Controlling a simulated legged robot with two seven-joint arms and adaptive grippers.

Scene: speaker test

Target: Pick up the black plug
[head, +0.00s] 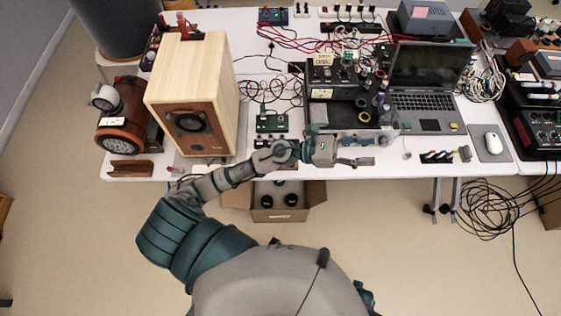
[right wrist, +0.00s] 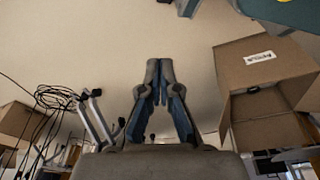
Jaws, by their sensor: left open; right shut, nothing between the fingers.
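Several small black plugs sit in the white power strip (head: 330,13) at the table's back edge in the head view. A small black block (head: 295,68) lies by the cables left of the black equipment case. I cannot tell which is the black plug of the task. My left gripper (head: 373,151) is open and empty over the table's front edge, in front of the equipment case and well apart from the power strip. My right gripper (right wrist: 160,72) is shut and empty in the right wrist view, and does not show in the head view.
A wooden speaker (head: 222,85) stands at the left, beside a brown round device (head: 120,125). A black case (head: 322,75) of tools and a laptop (head: 425,75) fill the middle right. A cardboard box (head: 280,213) is below the table, also seen in the right wrist view (right wrist: 255,65).

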